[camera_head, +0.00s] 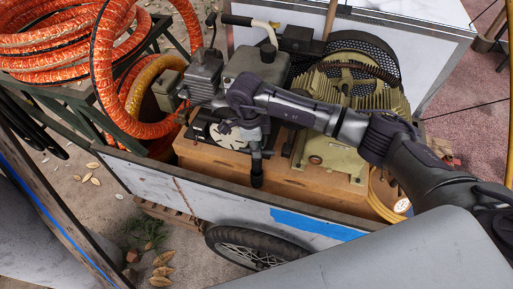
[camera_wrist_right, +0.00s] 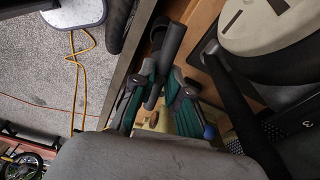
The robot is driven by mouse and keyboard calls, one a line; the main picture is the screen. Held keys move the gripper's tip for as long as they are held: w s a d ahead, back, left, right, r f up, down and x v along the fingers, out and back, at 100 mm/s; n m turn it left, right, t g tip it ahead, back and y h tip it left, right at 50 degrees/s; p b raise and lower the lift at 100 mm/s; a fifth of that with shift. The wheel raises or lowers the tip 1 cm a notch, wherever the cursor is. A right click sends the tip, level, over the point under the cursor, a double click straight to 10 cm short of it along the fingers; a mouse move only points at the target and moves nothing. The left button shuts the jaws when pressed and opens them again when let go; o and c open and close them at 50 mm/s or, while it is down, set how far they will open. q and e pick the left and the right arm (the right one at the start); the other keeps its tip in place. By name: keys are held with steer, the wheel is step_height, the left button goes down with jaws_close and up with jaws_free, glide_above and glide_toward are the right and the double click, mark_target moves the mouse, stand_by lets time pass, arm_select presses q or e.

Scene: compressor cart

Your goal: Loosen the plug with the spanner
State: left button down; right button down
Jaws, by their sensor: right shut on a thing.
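My right gripper (camera_head: 254,140) points down over the near side of the wooden block on the cart. In the right wrist view its teal-padded fingers (camera_wrist_right: 161,88) are closed around a dark round handle, which I take to be the spanner (camera_wrist_right: 172,42). The handle's dark end (camera_head: 257,178) hangs below the fingers in the head view. The spanner's jaw end is hidden, and I cannot tell whether it touches anything. I cannot make out the plug with certainty. My left gripper is not in view.
The compressor (camera_head: 355,100) with its green finned body and black mesh guard sits on the wooden block (camera_head: 232,170). The cart's white side wall (camera_head: 190,197) and wheel (camera_head: 247,248) are in front. Orange hose coils (camera_head: 45,50) lie at the left. A round dial-like part (camera_head: 228,137) sits beside my gripper.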

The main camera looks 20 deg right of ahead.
steer(key=shift+r, duration=0.15)
steer(key=shift+r+p, duration=1)
steer(key=shift+r, duration=0.85)
